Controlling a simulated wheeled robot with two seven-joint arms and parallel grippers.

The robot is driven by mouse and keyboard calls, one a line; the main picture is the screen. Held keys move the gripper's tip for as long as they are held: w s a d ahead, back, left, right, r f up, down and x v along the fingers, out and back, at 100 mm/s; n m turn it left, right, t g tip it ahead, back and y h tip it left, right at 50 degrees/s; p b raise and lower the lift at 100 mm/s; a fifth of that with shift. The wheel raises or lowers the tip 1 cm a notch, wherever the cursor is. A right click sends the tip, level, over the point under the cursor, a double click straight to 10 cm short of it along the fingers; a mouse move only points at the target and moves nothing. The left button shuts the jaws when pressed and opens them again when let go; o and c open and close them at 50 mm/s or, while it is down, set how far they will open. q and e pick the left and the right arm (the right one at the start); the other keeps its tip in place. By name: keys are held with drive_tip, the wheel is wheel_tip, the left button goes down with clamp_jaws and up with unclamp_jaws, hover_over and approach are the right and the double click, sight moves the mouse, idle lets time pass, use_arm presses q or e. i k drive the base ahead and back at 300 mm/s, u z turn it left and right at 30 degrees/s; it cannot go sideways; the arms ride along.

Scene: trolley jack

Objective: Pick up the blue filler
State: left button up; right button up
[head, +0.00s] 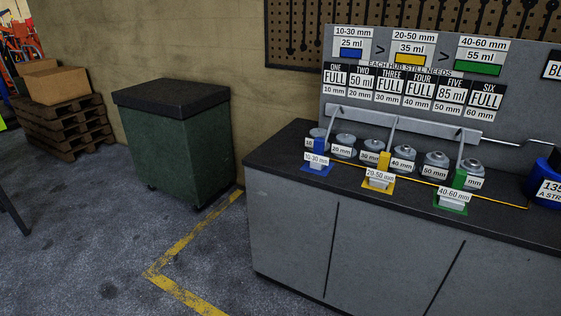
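The blue filler (319,147) stands upright on a blue base plate labelled 10-30 mm, at the left end of the black bench top. A grey rod rises from it. A yellow filler (384,162) on a plate labelled 20-50 mm stands in the middle. A green filler (459,180) on a plate labelled 40-60 mm stands further right. A row of grey hubs (403,157) with mm labels sits just behind the fillers. The blue filler partly hides the leftmost hub. Neither of my grippers is in view.
A grey board (450,117) behind the bench reads FULL for hubs one, three, four and six, 50 ml for two, 85 ml for five. A blue container (547,180) is cut off at the right edge. A green bin (176,143) stands left; open floor lies between.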

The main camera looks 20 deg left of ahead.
sight(317, 159)
drive_tip(key=z, duration=0.55)
drive_tip(key=k, duration=0.2)
drive_tip(key=u, duration=2.2)
drive_tip(key=i, duration=1.6)
drive_tip(key=z, duration=0.9)
drive_tip(key=i, duration=0.8)
drive_tip(key=z, duration=0.65)
